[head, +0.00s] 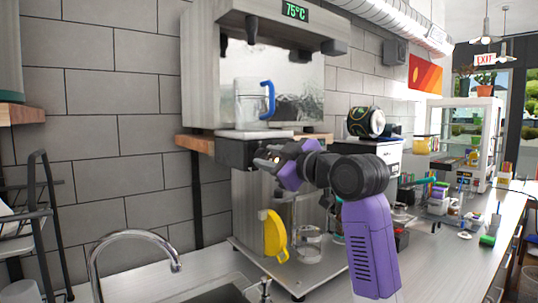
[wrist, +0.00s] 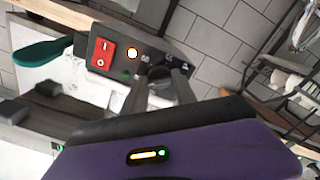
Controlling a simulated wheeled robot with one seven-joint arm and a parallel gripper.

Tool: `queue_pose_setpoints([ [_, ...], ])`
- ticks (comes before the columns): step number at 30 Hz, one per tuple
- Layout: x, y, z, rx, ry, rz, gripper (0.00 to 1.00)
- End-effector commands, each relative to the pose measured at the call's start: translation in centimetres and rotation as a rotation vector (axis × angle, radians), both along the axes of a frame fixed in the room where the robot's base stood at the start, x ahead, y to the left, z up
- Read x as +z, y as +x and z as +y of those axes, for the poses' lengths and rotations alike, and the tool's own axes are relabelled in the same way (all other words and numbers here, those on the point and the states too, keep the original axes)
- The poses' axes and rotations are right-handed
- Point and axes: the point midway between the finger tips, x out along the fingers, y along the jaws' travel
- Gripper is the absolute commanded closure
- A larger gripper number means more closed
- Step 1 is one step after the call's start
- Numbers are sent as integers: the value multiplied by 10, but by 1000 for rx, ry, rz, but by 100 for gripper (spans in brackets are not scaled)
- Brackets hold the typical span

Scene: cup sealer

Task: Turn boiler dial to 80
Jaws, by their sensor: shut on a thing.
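The boiler (head: 215,80) stands on a wooden shelf, and its green display (head: 295,11) reads 75°C. Its dark control panel (head: 234,154) is at the lower front. In the wrist view the panel (wrist: 120,45) carries a red switch (wrist: 103,52), a lit orange lamp and the dark boiler dial (wrist: 160,74). My gripper (head: 268,157) reaches the panel from the right. In the wrist view its two fingers (wrist: 161,84) are shut on the dial, one on each side. The fingers hide part of the dial and its markings, so its pointer cannot be read.
A clear jug with a blue handle (head: 267,100) stands on the boiler's tray. Below my gripper are a yellow-handled jug (head: 274,235) and glassware. A faucet (head: 130,237) and sink are at lower left, a black rack (head: 40,185) at far left. A can (head: 366,122) lies at right.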

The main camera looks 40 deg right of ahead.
Motion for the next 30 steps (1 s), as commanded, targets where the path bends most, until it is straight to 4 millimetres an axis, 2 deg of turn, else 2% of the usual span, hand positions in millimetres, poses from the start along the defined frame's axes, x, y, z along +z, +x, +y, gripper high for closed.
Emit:
queue_pose_setpoints([
  [9,-2,0,0,0,107,-1,100],
  [24,-3,0,0,-1,122,-1,100],
  [25,-3,0,0,-1,122,-1,63],
  [28,-2,0,0,0,121,-2,45],
  [30,-2,0,0,0,121,-3,45],
])
